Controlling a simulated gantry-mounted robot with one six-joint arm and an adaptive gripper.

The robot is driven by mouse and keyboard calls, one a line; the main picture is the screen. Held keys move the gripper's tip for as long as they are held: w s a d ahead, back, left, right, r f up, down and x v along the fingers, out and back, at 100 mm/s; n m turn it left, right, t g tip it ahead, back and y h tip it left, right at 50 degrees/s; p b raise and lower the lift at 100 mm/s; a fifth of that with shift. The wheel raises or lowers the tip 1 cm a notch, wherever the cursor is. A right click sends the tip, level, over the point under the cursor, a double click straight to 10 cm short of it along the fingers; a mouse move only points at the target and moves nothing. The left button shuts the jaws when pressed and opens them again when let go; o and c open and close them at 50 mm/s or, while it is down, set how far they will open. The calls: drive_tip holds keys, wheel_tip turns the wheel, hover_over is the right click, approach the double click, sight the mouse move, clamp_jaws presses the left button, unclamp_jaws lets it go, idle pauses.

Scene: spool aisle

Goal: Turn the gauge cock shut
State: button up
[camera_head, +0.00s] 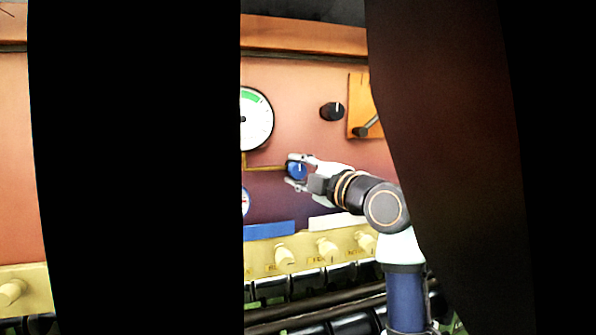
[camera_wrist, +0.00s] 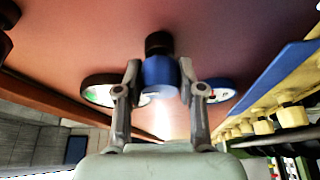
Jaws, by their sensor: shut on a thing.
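The gauge cock is a blue knob (camera_head: 297,170) on the red-brown panel, at the end of a thin brass-coloured pipe (camera_head: 264,168) below the large gauge (camera_head: 257,118). A short pale mark shows on its face, roughly upright. In the wrist view the blue knob (camera_wrist: 160,76) sits on a dark base against the panel. My gripper (camera_head: 296,172) is shut on the knob. In the wrist view its two fingers (camera_wrist: 160,82) stand on either side of the knob. The fingers hide part of its sides.
A black knob (camera_head: 332,111) and an orange plate with a lever (camera_head: 360,118) are up and right. A small gauge (camera_head: 246,201) is lower left. Below run a blue strip (camera_head: 270,229) and a cream ledge with pegs (camera_head: 285,256). Wide dark shapes hide much of the panel.

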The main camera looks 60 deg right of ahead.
drive_tip(key=o, duration=1.2)
drive_tip(key=shift+c, duration=0.2)
drive_tip(key=v, duration=1.2)
